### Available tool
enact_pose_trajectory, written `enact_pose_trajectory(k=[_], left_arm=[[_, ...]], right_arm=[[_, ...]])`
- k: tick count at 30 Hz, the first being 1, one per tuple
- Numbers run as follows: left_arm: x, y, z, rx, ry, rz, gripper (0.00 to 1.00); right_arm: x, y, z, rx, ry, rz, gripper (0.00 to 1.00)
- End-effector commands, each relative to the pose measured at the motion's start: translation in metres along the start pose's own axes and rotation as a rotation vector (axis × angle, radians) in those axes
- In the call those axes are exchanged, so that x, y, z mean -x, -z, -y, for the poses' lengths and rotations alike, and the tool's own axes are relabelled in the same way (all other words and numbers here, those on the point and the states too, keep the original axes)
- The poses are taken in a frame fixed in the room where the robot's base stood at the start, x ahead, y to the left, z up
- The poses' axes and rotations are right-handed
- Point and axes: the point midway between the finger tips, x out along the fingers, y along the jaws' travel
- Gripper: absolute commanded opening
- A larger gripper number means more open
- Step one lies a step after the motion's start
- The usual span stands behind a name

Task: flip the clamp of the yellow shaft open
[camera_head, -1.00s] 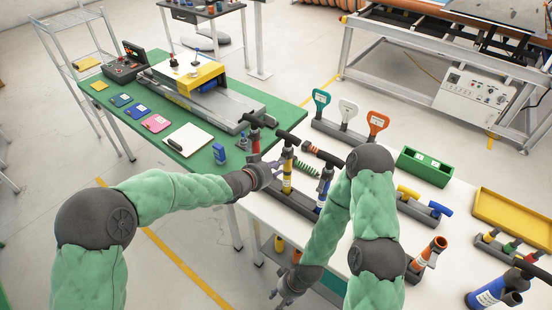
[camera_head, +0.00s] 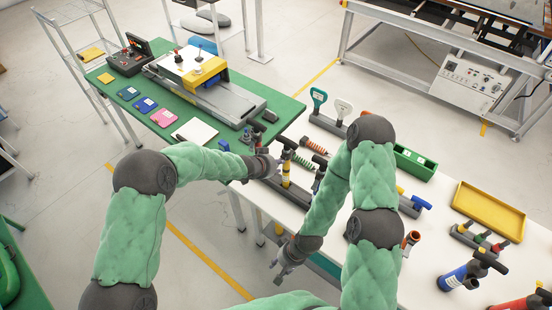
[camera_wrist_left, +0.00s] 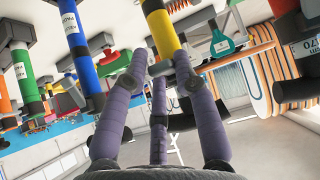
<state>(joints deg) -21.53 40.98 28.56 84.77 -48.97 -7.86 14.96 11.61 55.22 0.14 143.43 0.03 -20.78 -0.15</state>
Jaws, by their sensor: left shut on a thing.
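The yellow shaft (camera_head: 286,172) stands upright with a dark handle on top, in a dark rack at the left end of the white table. It also shows in the left wrist view (camera_wrist_left: 163,32), top centre. My left gripper (camera_head: 277,165) is at the shaft's left side. In the left wrist view, its purple fingers (camera_wrist_left: 162,66) are around a small grey part, the clamp (camera_wrist_left: 160,69), at the end of the yellow section. They are shut on it. The clamp is too small to make out in the head view. My right gripper (camera_head: 278,270) hangs low before the table, fingers apart and empty.
A green table (camera_head: 180,117) adjoins at the left. My right arm hides the table's middle.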

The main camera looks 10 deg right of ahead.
Motion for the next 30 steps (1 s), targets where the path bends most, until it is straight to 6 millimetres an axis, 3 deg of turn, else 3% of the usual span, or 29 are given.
enact_pose_trajectory(k=[1, 9, 27, 28, 29, 30], left_arm=[[0.002, -0.001, -0.002, 0.002, -0.003, 0.019, 0.0], [0.001, -0.001, -0.002, 0.0, -0.003, 0.059, 0.0], [0.0, -0.003, -0.002, 0.001, -0.003, 0.072, 0.0], [0.0, -0.003, -0.002, 0.001, -0.003, 0.072, 0.37], [0.0, -0.003, -0.002, 0.001, -0.003, 0.072, 0.45], [0.0, -0.002, -0.002, 0.001, -0.002, 0.071, 0.45]], right_arm=[[0.01, -0.001, 0.004, 0.0, 0.0, 0.0, 0.4], [0.027, -0.001, 0.009, 0.0, 0.0, 0.0, 0.4], [0.03, -0.001, 0.011, 0.0, 0.0, 0.0, 0.4], [0.03, -0.001, 0.011, 0.0, 0.0, 0.0, 0.4], [0.03, -0.001, 0.011, 0.0, 0.0, 0.0, 0.4], [0.03, -0.001, 0.011, 0.0, 0.0, 0.0, 0.4]])
